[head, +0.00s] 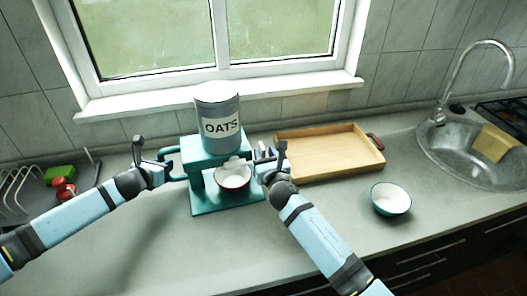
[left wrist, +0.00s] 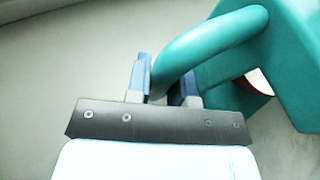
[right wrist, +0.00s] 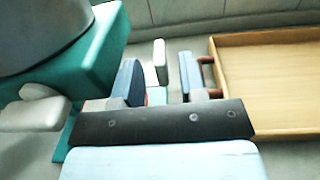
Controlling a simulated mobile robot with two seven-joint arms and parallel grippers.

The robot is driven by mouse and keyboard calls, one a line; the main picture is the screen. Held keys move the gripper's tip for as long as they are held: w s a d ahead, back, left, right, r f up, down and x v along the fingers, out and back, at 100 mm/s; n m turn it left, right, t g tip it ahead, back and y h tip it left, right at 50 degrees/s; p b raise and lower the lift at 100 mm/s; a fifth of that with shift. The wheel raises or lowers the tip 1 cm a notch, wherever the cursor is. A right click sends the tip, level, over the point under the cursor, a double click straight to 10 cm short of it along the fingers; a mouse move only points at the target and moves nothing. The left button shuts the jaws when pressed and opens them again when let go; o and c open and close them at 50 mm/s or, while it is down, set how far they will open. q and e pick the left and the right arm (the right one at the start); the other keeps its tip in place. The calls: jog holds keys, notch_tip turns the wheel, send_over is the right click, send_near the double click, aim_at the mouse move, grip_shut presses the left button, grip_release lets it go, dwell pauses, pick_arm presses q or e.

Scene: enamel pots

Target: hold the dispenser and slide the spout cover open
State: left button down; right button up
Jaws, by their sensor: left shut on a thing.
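My left gripper (head: 173,164) is shut on the teal side handle, which also shows in the left wrist view (left wrist: 215,38). A white spout part (head: 233,162) sits under the canister's front, and it shows at the left of the right wrist view (right wrist: 38,110). My right gripper (right wrist: 160,82) is open beside the stand's right side. A white upright tab (right wrist: 159,62) shows between its fingers, apart from both; I cannot tell whether it belongs to the spout cover.
A white bowl with a red rim (head: 232,179) stands on the stand below the spout. A wooden tray (head: 330,152) lies to the right at the back. A teal bowl (head: 390,199), a sink (head: 462,150) and a dish rack (head: 22,190) are further off. The front counter is clear.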

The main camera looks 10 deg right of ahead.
jog(key=shift+w, duration=0.85)
grip_shut()
jog(key=d, duration=0.4)
jog(key=shift+w, duration=0.1)
grip_release()
